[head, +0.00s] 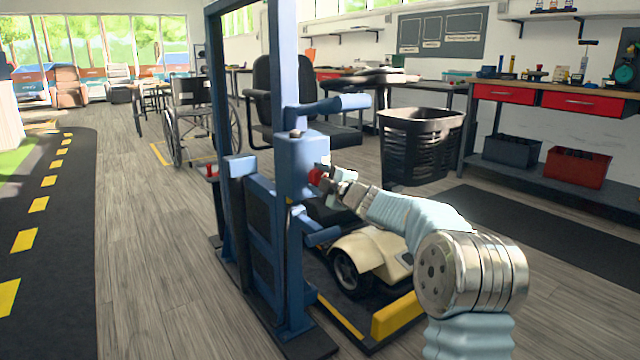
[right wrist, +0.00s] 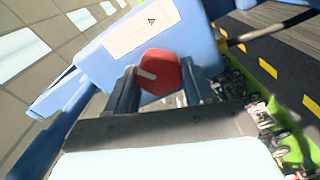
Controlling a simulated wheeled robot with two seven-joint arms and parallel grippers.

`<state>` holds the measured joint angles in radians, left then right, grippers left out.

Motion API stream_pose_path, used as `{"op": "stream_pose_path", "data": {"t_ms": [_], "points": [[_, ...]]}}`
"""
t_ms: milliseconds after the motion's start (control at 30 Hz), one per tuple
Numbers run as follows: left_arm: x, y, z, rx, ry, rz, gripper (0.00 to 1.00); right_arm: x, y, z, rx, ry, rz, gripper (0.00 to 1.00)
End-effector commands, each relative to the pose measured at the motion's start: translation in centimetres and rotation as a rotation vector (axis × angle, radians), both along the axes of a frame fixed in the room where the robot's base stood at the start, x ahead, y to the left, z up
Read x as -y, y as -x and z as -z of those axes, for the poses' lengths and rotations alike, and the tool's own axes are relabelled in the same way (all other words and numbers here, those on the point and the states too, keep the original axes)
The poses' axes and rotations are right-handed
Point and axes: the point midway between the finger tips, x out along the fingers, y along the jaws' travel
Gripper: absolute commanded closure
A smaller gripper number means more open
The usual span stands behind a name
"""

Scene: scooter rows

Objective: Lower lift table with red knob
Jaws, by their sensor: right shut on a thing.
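The blue lift table frame (head: 300,168) stands upright in the middle of the head view. A red knob (head: 316,176) sits on the side of its blue box, below a pale label. My right gripper (head: 330,182) reaches in from the right and is shut on the red knob. In the right wrist view the red knob (right wrist: 160,72) is between the two dark fingers of my right gripper (right wrist: 160,88), and a pale mark shows on its face. The lift's platform (head: 345,325) is low, with a cream scooter (head: 372,258) on it. My left gripper is not in view.
A yellow block (head: 398,314) is at the platform's near edge. A black basket (head: 420,140), partly over the scooter, and a black seat (head: 300,110) are behind. A workbench (head: 560,98) stands at the right. Grey floor (head: 150,260) is clear at the left.

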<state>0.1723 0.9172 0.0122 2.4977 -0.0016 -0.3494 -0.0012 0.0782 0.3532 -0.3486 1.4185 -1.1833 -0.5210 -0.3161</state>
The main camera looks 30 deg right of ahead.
Motion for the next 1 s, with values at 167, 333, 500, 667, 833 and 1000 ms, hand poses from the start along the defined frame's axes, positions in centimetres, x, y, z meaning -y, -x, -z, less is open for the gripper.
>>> {"op": "stream_pose_path", "data": {"t_ms": [167, 333, 500, 667, 833, 1000], "points": [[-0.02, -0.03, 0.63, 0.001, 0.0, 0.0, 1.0, -0.18, -0.04, 0.24, 0.006, 0.091, -0.003, 0.78], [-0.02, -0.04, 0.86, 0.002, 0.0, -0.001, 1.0, -0.21, -0.04, 0.23, 0.011, 0.144, -0.004, 0.78], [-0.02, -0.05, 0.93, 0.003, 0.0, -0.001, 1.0, -0.24, -0.04, 0.22, 0.011, 0.168, -0.005, 0.78], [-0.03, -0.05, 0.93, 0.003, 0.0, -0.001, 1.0, -0.26, -0.05, 0.22, 0.012, 0.173, -0.005, 0.78], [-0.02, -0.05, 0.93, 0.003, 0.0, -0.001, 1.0, -0.28, -0.06, 0.23, 0.011, 0.172, -0.006, 0.78], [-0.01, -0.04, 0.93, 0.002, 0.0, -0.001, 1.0, -0.26, -0.06, 0.23, 0.012, 0.171, -0.005, 0.32]]}}
